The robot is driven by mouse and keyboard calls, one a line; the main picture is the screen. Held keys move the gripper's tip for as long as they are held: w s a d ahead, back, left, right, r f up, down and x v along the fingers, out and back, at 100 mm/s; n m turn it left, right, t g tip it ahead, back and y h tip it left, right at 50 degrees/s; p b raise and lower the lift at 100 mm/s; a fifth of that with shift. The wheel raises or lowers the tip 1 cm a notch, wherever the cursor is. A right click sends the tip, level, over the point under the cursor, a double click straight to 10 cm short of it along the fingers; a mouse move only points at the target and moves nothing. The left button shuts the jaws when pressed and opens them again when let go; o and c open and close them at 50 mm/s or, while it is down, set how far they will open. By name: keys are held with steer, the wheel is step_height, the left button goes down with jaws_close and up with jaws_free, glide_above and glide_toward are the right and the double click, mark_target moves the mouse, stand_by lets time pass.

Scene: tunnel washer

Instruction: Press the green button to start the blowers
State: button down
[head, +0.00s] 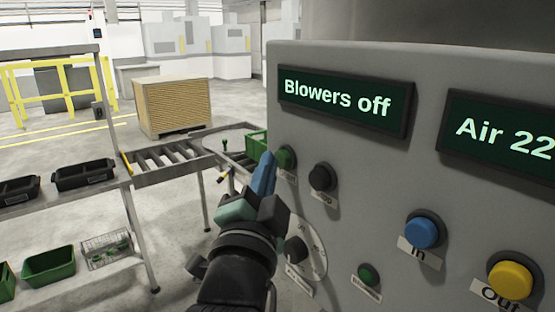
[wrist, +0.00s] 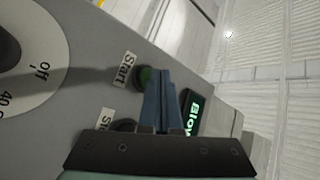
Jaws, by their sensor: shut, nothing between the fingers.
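The green start button (head: 288,156) is on the grey control panel (head: 345,165), below the lit display (head: 345,101) that reads "Blowers off". My gripper (head: 267,160) is shut and empty, its blue fingertips beside the button's left side in the head view. In the wrist view the green button (wrist: 146,77), by its "Start" label (wrist: 125,70), shows at the left edge of my blue fingers (wrist: 165,80), partly hidden by them. I cannot tell whether the fingertips touch the button.
A black button (head: 321,177) is just right of the green one. A dial (head: 298,249), small green button (head: 367,275), blue button (head: 421,232) and yellow button (head: 510,280) sit lower. A roller conveyor (head: 165,158) stands behind at left.

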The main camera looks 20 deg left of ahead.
steer(key=shift+w+d, duration=0.15)
steer(key=shift+w, duration=0.05)
stand_by(0.4)
steer(key=shift+s, duration=0.1)
steer(key=shift+s+a+b, duration=0.35)
steer(key=shift+s+a, duration=0.2)
steer(key=shift+s, duration=0.1)
steer(key=s+a, duration=0.1)
steer(key=s, duration=0.1)
steer(key=s+a+b, duration=0.1)
steer(key=s+a, duration=0.1)
steer(key=shift+b, duration=0.3)
stand_by(0.5)
